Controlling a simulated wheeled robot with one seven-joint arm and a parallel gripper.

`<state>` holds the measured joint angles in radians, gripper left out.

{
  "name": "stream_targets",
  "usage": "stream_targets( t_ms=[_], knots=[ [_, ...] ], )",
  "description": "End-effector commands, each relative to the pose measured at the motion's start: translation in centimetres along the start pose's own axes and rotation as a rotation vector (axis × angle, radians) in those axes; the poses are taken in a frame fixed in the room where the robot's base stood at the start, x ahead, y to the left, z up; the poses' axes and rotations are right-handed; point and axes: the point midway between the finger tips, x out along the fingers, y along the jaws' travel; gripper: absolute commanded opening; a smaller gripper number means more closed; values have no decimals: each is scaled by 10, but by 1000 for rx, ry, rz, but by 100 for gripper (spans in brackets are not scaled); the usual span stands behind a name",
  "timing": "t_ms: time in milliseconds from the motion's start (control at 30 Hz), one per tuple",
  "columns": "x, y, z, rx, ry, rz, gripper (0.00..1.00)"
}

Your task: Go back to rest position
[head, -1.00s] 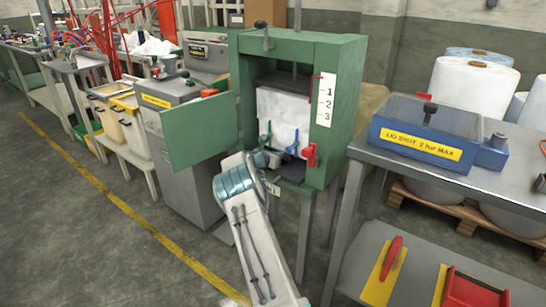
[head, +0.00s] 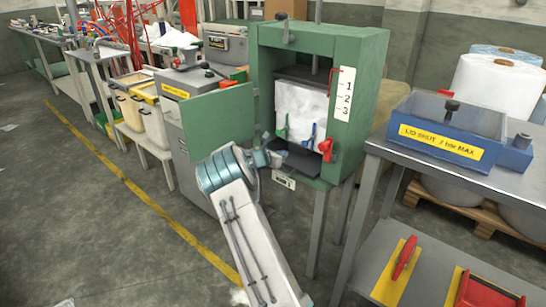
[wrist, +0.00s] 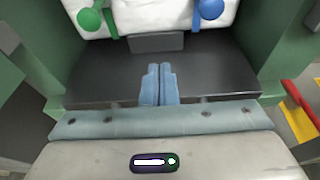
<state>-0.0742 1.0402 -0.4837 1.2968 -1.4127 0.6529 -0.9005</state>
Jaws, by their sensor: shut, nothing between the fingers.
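My gripper (wrist: 158,72) is shut and empty, its two blue-grey fingers together over the dark shelf in the wrist view. In the head view my gripper (head: 274,158) is at the front opening of the green cabinet (head: 376,85), near the shelf's left front. The cabinet's door (head: 210,122) stands open to the left. A white block (head: 301,105) sits inside, with a green clip (head: 283,132) and a blue clip (head: 309,140) on its front. In the wrist view the green clip (wrist: 90,18) and blue clip (wrist: 210,8) are ahead of the fingers, apart from them.
A red handle (head: 327,148) is on the cabinet's right front. A steel table (head: 430,165) with a blue lidded box (head: 450,125) stands to the right. Grey cabinets and a bench with bins (head: 140,110) stand left. The floor at the left front is clear.

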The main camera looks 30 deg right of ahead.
Motion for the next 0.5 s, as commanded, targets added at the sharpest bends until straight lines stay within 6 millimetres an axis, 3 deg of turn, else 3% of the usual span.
stream_targets(
  t_ms=[100, 200, 500],
  knots=[
    [-27, 2, 1, -2, 0, 4, 0],
    [-41, 2, 1, -2, 0, 4, 0],
    [-55, 0, 0, 0, 0, 0, 0]
  ],
)
